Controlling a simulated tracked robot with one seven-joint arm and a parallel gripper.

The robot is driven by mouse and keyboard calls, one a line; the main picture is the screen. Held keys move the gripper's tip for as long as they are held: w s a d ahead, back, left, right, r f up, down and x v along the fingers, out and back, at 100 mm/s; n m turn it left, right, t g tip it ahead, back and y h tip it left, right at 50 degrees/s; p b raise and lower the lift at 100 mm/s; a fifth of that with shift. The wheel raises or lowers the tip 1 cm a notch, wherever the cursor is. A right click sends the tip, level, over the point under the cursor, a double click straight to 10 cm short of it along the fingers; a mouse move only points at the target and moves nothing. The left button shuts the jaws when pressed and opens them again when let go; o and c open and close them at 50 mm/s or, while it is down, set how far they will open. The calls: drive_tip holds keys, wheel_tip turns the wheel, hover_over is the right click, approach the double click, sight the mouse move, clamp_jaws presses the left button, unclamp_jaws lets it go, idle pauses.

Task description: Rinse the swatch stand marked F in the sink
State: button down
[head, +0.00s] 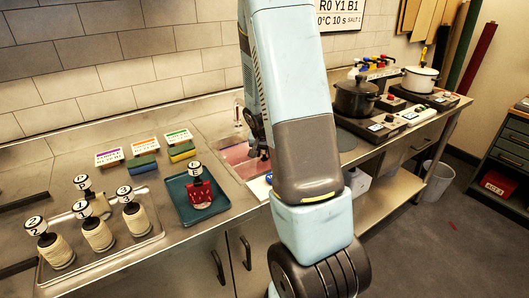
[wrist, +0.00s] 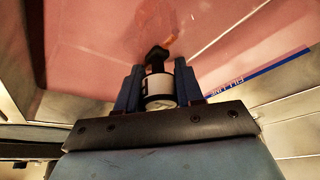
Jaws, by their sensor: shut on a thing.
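In the wrist view, my gripper (wrist: 158,90) is shut on a swatch stand (wrist: 159,60) with a black knob and a white label band. The dark mark on the band is too partial to read, so I cannot confirm an F. The stand is over the pink-red liquid in the sink (wrist: 95,50); I cannot tell whether it touches the liquid. A blue fill line (wrist: 265,75) runs along the sink wall. In the head view, my arm hides much of the sink (head: 238,158) and most of the gripper; the held stand is not clearly visible there.
Left of the sink, a teal tray (head: 181,211) holds a stand with a red swatch (head: 200,193). A metal tray (head: 146,246) holds several cream-wrapped stands. Coloured sponges (head: 142,164) and label cards lie behind. Pots (head: 356,97) on hotplates stand to the right.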

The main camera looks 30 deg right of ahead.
drive_tip(key=shift+a, duration=1.1)
drive_tip(key=shift+d, duration=0.1)
drive_tip(key=shift+d, duration=2.2)
drive_tip(key=shift+a, duration=2.35)
drive_tip(key=shift+d, duration=2.3)
